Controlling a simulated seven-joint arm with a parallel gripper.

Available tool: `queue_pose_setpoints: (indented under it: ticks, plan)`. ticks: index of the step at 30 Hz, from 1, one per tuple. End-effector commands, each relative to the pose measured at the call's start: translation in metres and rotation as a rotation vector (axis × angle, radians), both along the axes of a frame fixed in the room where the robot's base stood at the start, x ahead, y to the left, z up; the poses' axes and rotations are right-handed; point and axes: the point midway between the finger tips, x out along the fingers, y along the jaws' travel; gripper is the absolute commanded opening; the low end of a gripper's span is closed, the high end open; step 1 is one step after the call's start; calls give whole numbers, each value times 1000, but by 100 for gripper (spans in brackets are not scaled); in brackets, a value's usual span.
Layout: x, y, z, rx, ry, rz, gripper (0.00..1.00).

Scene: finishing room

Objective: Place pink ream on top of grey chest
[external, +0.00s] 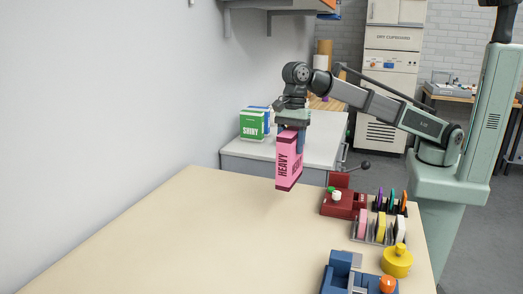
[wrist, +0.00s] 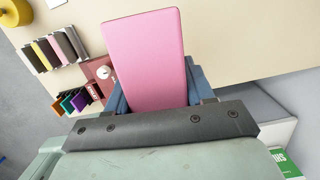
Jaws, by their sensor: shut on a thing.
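The pink ream (external: 289,168), marked HEAVY, hangs upright from my gripper (external: 291,133) above the far end of the cream table. In the wrist view, the pink ream (wrist: 147,55) fills the space between the blue fingers of my gripper (wrist: 158,92), which is shut on it. The grey chest (external: 320,139) stands beyond the table's far edge, against the wall, behind the ream in the external view. Its light top holds a green ream (external: 254,125) marked SHINY, with a blue and white one (external: 261,110) partly hidden behind it.
The cream table (external: 200,235) is bare at left and middle. Along its right edge are a dark red device (external: 342,203), a rack of coloured pieces (external: 378,227), a yellow round object (external: 397,262) and a blue device (external: 340,272). The chest top's right part looks clear.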

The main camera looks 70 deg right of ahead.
Motion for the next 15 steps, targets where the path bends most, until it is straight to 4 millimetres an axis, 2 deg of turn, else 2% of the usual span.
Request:
queue_pose_setpoints:
  ticks: [5,6,15]
  plan:
    - [-28,46,-8,0,1,69,0]
    - [-33,62,-10,0,1,87,0]
    - [-41,183,-12,0,0,187,0]
